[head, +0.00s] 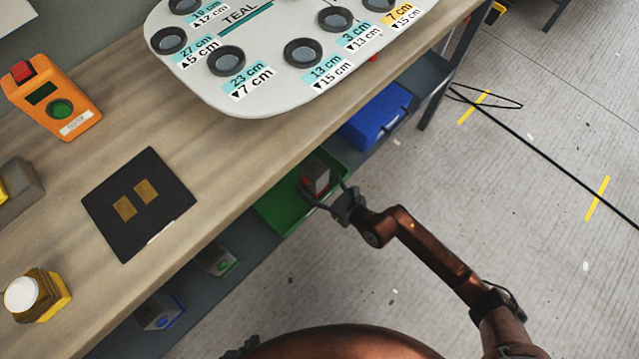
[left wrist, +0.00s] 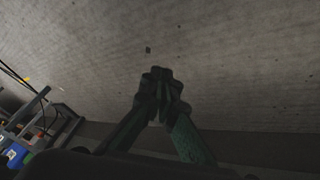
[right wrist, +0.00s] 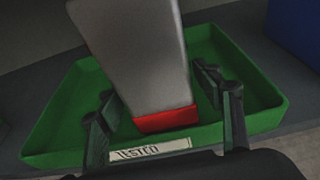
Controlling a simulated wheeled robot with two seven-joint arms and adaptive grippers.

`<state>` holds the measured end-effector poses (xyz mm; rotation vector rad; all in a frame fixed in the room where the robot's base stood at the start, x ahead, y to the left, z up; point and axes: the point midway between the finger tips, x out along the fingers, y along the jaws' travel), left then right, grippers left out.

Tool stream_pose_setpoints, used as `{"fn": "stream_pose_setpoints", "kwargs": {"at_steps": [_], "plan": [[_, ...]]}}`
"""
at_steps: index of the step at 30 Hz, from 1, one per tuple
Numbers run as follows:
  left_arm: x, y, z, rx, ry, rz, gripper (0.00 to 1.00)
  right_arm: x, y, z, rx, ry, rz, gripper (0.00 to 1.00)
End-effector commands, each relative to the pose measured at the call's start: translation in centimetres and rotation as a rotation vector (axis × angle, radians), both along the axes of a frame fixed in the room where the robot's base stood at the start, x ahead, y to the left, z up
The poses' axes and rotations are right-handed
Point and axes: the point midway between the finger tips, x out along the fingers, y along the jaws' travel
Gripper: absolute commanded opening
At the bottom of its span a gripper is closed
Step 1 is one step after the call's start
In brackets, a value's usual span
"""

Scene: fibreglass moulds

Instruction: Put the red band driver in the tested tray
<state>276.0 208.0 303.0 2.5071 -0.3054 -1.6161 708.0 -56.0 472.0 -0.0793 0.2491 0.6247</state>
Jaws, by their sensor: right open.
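The red band driver (right wrist: 140,55) is a grey tapered block with a red band at its near end. In the right wrist view it is in the green tested tray (right wrist: 62,110), labelled TESTED. In the head view the driver (head: 316,176) shows inside the tray (head: 275,213) on the lower shelf. My right gripper (right wrist: 153,82) is open, with a finger on each side of the driver and visible gaps. It also shows at the tray's front edge in the head view (head: 327,194). My left gripper (left wrist: 160,75) is shut and empty over the floor.
A blue bin (head: 376,117) stands beside the tray on the lower shelf (head: 243,247). The workbench top (head: 215,160) overhangs the shelf and holds a white mould board (head: 270,85), an orange tester (head: 52,100) and a black mat (head: 135,222). Floor in front is open, with a cable (head: 540,155).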

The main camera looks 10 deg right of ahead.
Motion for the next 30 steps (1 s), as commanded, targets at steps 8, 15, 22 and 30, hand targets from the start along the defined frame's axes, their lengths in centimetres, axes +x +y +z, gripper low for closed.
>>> {"fn": "stream_pose_setpoints", "kwargs": {"at_steps": [8, 15, 22, 30], "plan": [[-1.7, 1.6, 2.8, 0.048, 0.093, -0.020, 0.00, -2.9, -2.3, 1.7, -0.003, -0.002, -0.001, 0.60], [-4.2, 3.5, 5.1, 0.098, 0.205, -0.030, 0.00, -6.9, -5.1, 2.8, -0.004, -0.002, 0.000, 0.60], [-5.4, 4.4, 6.2, 0.122, 0.260, -0.032, 0.00, -9.0, -6.6, 3.3, -0.002, -0.001, 0.000, 0.60], [-5.7, 4.5, 6.3, 0.127, 0.271, -0.033, 0.00, -9.4, -6.8, 3.3, 0.001, -0.001, 0.000, 0.60]]}}
